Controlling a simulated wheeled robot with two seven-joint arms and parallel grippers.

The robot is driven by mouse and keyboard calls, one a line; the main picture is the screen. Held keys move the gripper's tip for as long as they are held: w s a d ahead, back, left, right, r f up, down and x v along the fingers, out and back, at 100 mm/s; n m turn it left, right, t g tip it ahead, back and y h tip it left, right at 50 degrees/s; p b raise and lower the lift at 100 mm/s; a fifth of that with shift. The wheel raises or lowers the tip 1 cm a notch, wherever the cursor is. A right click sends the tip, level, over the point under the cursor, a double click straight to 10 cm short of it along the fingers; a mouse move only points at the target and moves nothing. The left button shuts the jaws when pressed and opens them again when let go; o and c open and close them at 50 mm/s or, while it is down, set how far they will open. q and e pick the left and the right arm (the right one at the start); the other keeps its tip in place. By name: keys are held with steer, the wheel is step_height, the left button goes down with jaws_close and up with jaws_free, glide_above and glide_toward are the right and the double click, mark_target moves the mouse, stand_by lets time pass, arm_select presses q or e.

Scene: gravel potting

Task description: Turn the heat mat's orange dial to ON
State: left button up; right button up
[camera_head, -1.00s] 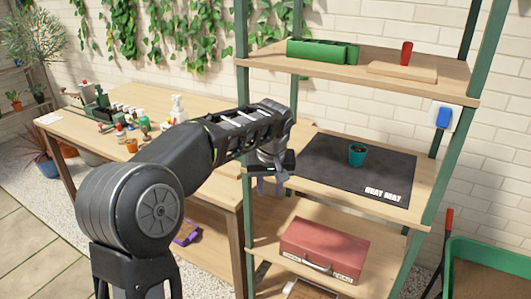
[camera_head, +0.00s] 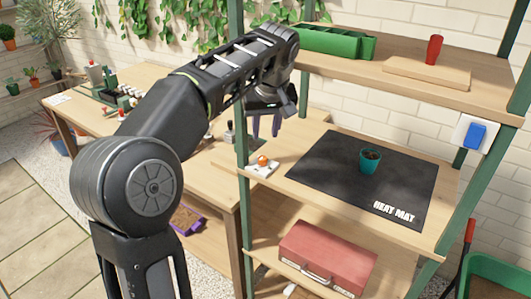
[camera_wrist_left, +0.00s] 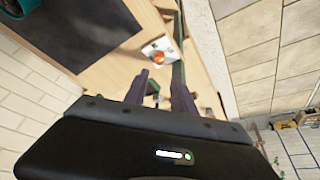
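The orange dial (camera_head: 262,159) sits on a small white control box (camera_head: 261,169) at the left front corner of the middle shelf. The black heat mat (camera_head: 330,150) lies to the right of it on that shelf. My left gripper (camera_head: 265,130) hangs above the dial, apart from it, with its purple fingers pointing down. In the left wrist view, the dial (camera_wrist_left: 159,57) shows just beyond the fingertips, and the fingers (camera_wrist_left: 161,82) are spread with nothing between them. Which way the dial points is too small to read. My right gripper is not in view.
A teal pot (camera_head: 370,162) stands on the mat. A green shelf post (camera_head: 242,190) rises close to the control box. The upper shelf (camera_head: 370,70) holds a green tray (camera_head: 335,42) and a red object (camera_head: 433,49). A red toolbox (camera_head: 327,258) sits on the shelf below.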

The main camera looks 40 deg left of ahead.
mark_target(262, 157)
arm_select(q)
steer(key=x, duration=1.2)
steer(key=shift+d+f, duration=0.1)
steer(key=shift+f, duration=0.05)
steer(key=shift+c, duration=0.3)
jaws_close()
